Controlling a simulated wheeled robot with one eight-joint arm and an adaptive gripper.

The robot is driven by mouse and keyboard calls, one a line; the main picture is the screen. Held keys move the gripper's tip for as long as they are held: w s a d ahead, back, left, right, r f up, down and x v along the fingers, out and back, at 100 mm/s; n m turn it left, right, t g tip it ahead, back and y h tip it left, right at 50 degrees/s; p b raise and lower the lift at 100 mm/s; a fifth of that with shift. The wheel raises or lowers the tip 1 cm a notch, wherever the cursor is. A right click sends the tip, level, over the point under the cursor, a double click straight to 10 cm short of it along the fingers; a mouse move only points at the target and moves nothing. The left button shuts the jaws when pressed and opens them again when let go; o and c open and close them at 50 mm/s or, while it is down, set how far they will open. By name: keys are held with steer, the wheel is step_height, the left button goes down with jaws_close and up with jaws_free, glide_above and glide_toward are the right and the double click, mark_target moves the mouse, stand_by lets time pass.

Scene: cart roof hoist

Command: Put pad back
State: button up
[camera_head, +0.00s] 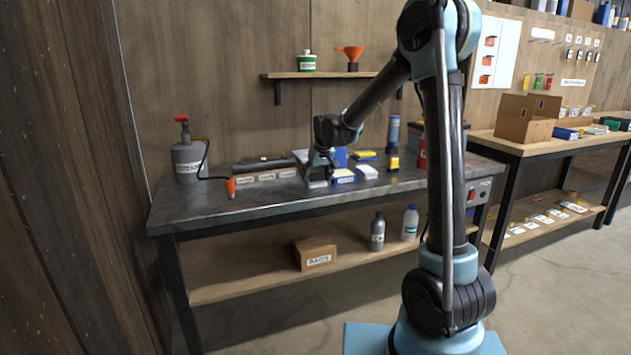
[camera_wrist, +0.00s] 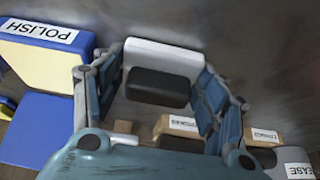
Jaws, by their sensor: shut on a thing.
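My gripper (camera_head: 318,178) is low over the grey metal bench (camera_head: 250,205), left of the blue and yellow tray. In the wrist view, my gripper (camera_wrist: 165,88) has its two blue fingers on either side of a pad (camera_wrist: 165,54), a white block with a dark part (camera_wrist: 158,87) facing me. The fingers are closed on it. Whether the pad touches the bench is hard to tell. A blue and yellow tray labelled POLISH (camera_wrist: 42,62) is left of the gripper in the wrist view; it also shows in the head view (camera_head: 343,176).
Small labelled boxes (camera_head: 267,177) stand left of my gripper. A white block (camera_head: 367,172) and a yellow-topped item (camera_head: 394,163) are to the right. The front bench strip is clear.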

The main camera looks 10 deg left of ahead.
steer(key=o, duration=1.1)
